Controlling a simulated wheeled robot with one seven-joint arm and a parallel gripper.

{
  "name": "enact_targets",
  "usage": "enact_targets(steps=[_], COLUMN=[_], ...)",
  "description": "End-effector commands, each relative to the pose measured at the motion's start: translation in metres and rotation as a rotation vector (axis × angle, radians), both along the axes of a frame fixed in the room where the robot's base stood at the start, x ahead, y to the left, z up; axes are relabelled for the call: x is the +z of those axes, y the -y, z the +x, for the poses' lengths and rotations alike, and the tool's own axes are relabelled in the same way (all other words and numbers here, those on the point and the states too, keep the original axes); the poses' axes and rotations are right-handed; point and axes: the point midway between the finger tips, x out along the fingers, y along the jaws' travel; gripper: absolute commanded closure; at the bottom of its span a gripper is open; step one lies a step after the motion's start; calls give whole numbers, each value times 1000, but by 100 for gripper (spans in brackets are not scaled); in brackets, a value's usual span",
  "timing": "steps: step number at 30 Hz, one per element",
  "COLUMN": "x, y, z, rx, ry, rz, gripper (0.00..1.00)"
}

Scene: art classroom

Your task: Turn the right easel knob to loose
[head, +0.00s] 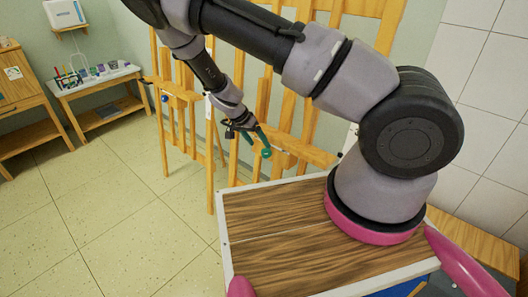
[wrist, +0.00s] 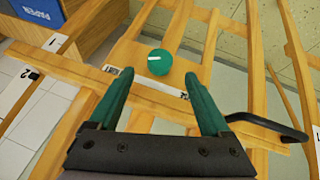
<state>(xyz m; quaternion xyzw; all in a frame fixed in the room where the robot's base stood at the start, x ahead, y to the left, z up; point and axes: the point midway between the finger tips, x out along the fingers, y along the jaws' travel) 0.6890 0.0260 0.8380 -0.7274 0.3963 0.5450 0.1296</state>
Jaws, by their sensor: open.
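A round green knob (wrist: 160,62) with a white pointer line sits on a wooden easel bar, over a pale marked strip (wrist: 150,80) that is too small to read. In the wrist view the knob lies ahead of my gripper (wrist: 159,76), roughly centred between its two green fingertips. The fingers are spread and empty; I cannot tell the exact gap to the knob. In the head view my gripper (head: 262,138) is at the easel (head: 300,148), with the green knob (head: 266,153) by its tips. The white line points roughly sideways.
Another easel to the left carries a blue knob (head: 165,98). Number cards "1" (wrist: 55,42) and "2" (wrist: 18,92) and a black handle (wrist: 282,128) show in the wrist view. A side table (head: 95,82) with art supplies stands at the far left. Floor between is clear.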

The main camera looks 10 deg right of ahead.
Motion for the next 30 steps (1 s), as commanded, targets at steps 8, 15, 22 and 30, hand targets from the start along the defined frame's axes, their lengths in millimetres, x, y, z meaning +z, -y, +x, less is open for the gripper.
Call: enact_targets(steps=[8, 15, 22, 30], x=[-43, -55, -55, -55], y=[21, 27, 27, 27], z=[4, 5, 5, 5], rx=[0, 1, 1, 1], ry=[-2, -1, -1, -1], rz=[-1, 1, 1, 1], gripper=[19, 19, 19, 100])
